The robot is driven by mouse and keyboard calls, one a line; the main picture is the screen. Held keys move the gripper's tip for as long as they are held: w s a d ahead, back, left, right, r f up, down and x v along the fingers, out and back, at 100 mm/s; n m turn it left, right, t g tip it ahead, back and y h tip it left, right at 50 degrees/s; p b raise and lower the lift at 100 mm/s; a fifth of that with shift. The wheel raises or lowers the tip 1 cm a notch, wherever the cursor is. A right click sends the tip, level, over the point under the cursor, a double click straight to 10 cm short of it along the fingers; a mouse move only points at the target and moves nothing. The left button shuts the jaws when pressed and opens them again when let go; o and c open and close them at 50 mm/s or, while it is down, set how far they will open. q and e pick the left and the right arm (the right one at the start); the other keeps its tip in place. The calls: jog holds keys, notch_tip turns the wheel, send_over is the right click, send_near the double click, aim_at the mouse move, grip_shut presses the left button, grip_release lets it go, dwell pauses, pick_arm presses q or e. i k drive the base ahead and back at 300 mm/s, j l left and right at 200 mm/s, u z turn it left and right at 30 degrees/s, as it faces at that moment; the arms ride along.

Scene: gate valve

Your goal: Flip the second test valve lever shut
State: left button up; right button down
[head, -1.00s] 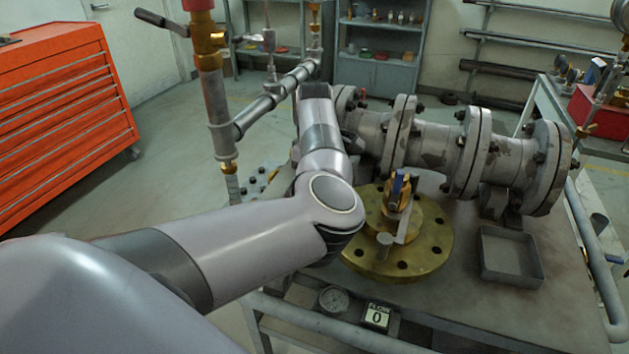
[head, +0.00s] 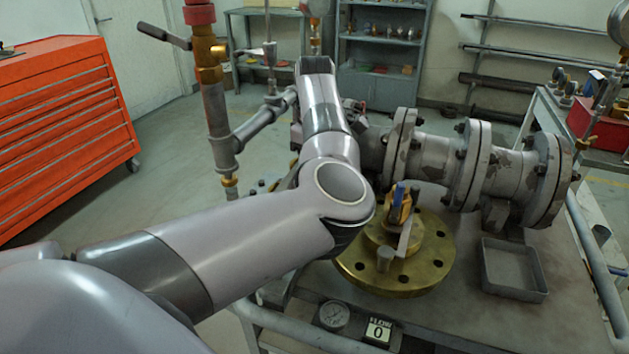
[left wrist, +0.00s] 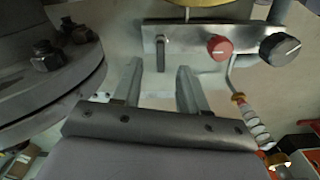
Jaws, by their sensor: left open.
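My left gripper is open and empty in the left wrist view, with its two fingers (left wrist: 158,85) pointing toward a metal plate (left wrist: 200,62). The plate carries a short grey lever-like part (left wrist: 162,54), a red knob (left wrist: 219,46) and a black knob (left wrist: 280,48). The fingers are apart from all of these. In the head view my left arm hides the gripper. A dark-handled lever (head: 164,35) sticks out left from a brass valve on the upright pipe (head: 218,120). I cannot tell which part is the second test valve lever. My right gripper is out of view.
A large flanged pipe (head: 432,155) lies across the bench. Bolted flange edges (left wrist: 50,90) crowd the wrist view's left.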

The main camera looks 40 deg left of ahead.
aim_at(400, 187)
jog(key=k+l, duration=0.8)
jog(key=l, duration=0.1)
